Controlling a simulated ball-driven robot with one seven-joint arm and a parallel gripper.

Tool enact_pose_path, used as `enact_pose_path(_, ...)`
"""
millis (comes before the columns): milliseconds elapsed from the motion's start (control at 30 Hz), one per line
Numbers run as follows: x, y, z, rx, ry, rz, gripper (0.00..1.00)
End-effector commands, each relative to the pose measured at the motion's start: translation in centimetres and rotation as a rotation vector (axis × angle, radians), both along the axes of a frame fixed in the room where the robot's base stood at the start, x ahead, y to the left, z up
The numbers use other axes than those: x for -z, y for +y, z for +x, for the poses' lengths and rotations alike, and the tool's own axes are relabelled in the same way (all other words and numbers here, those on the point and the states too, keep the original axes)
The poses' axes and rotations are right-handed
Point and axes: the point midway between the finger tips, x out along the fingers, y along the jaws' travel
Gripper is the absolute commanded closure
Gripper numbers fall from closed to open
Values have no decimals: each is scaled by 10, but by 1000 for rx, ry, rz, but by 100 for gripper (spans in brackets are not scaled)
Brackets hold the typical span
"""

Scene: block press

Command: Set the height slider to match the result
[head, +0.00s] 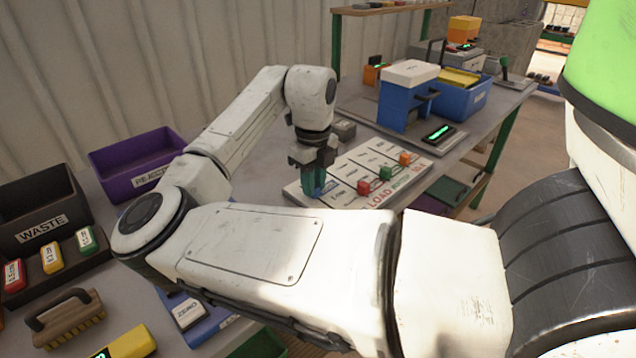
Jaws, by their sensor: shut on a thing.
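A white slider panel (345,201) lies on the bench, with printed rows and the word LOAD along its front edge. A red knob (364,188), a green knob (386,173) and an orange knob (404,159) sit along its right part. My gripper (317,190) points down at the left end of the panel. It is shut on what looks like a blue slider knob, mostly hidden between the teal fingers. The row labels are too small to read, so I cannot tell which is the height slider.
A blue press-like machine (402,105) stands behind the panel, with a lit green display (439,133) beside it. A blue bin (462,97) stands behind to the right. A purple reject bin (125,172) and a dark waste bin (38,212) are at left. My arm hides much of the foreground.

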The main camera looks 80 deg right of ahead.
Motion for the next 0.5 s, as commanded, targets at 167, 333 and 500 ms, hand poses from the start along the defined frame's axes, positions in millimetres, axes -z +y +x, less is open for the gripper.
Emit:
enact_pose_path(167,0,0,0,0,-1,-1,70)
enact_pose_path(333,0,0,0,0,0,0,54)
enact_pose_path(500,0,0,0,0,0,0,51)
